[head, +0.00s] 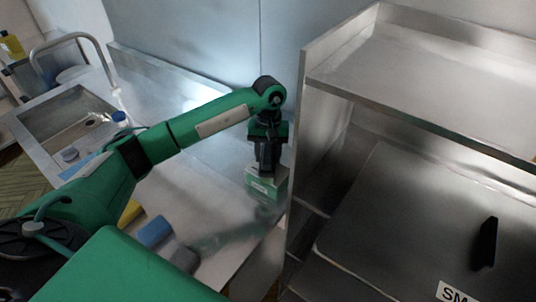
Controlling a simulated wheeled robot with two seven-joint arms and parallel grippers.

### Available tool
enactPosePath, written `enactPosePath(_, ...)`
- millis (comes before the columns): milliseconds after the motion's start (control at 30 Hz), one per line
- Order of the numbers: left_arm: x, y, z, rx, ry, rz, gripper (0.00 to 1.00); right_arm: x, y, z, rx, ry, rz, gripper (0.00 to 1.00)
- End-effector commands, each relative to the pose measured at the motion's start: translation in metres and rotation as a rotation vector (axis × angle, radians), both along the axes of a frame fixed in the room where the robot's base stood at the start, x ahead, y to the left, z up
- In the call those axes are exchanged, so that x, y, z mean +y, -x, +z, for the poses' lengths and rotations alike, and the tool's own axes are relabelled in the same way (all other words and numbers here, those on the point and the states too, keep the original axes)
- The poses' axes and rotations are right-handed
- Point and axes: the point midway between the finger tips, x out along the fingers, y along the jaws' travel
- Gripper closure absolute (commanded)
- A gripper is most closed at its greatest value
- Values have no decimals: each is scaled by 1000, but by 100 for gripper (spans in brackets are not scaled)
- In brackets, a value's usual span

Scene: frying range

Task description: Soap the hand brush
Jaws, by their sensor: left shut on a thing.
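My left gripper (267,170) points down over the right end of the steel counter, beside the upright panel of the range. It is shut on a green block with a pale top (267,187); I cannot tell whether this is the hand brush. The block is at or just above the counter. A small clear bottle with a blue cap (121,118) stands by the sink; whether it holds soap is unclear. A yellow bottle (11,44) stands at the far left. My right gripper is out of view.
A sink (72,112) with a curved tap (72,37) is at the left. Yellow (130,212), blue (155,231) and grey (182,260) blocks lie along the counter's front. A steel shelf (430,60) and a lid with a black handle (486,243) fill the right.

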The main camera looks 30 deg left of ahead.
Motion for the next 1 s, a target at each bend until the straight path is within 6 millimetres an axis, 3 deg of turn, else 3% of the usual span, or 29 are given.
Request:
enactPosePath(633, 0, -1, 56, -5, 1, 0, 75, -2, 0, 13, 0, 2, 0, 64)
enactPosePath(1000, 0, -1, 64, -4, 1, 0, 75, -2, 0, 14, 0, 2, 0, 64)
